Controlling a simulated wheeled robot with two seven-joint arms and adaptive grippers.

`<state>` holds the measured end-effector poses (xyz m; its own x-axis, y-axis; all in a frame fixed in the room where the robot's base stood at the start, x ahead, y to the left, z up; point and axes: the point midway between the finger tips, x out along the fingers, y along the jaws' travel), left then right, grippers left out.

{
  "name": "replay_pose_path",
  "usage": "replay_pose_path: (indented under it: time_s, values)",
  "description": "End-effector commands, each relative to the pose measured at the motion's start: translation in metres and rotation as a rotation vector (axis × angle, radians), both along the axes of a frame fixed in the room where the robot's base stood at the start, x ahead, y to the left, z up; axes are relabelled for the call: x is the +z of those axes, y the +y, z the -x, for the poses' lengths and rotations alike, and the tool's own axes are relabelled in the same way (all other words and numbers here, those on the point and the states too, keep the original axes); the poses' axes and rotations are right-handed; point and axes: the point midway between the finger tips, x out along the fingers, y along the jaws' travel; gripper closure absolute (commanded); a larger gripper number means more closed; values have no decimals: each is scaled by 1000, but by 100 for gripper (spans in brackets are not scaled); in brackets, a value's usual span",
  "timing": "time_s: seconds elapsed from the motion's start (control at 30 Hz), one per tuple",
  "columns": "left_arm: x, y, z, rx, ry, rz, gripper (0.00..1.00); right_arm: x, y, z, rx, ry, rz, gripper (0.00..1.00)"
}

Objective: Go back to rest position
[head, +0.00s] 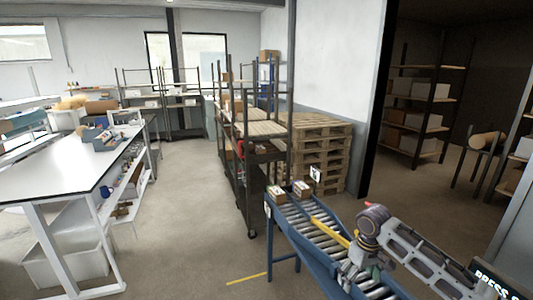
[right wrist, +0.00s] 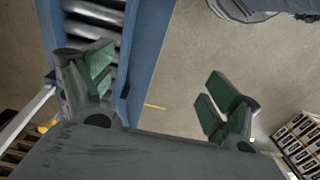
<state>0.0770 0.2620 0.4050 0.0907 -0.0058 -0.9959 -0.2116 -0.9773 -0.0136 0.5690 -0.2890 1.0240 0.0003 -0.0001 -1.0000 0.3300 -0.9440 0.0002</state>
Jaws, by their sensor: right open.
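My right arm reaches in from the lower right in the head view. Its gripper (head: 358,277) is over the roller conveyor (head: 307,226), small and partly hidden by my own wrist. In the right wrist view the gripper (right wrist: 162,88) has its two green-padded fingers wide apart. Nothing is between the pads. The conveyor's blue side rail (right wrist: 148,50) and bare floor show behind the gap, with rollers (right wrist: 98,12) behind the left finger. I cannot tell how high the gripper is above the rail. My left gripper is in neither view.
Two small boxes, one (head: 276,192) and another (head: 302,188), sit at the conveyor's far end. A dark shelf cart (head: 250,180) and stacked pallets (head: 322,150) stand behind. A white-topped workbench (head: 60,170) is at left. The floor between is clear.

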Motion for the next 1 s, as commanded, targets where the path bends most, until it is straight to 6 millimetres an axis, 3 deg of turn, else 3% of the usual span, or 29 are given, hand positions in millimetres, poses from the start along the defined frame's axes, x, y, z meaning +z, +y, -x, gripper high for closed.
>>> replay_pose_path:
  time_s: [0.57, 1.0]
  values:
    - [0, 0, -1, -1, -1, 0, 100, -20, 25, 13, 48, -17, -15, 11]
    - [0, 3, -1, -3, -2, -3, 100, -53, 76, 46, 127, -63, -63, 11]
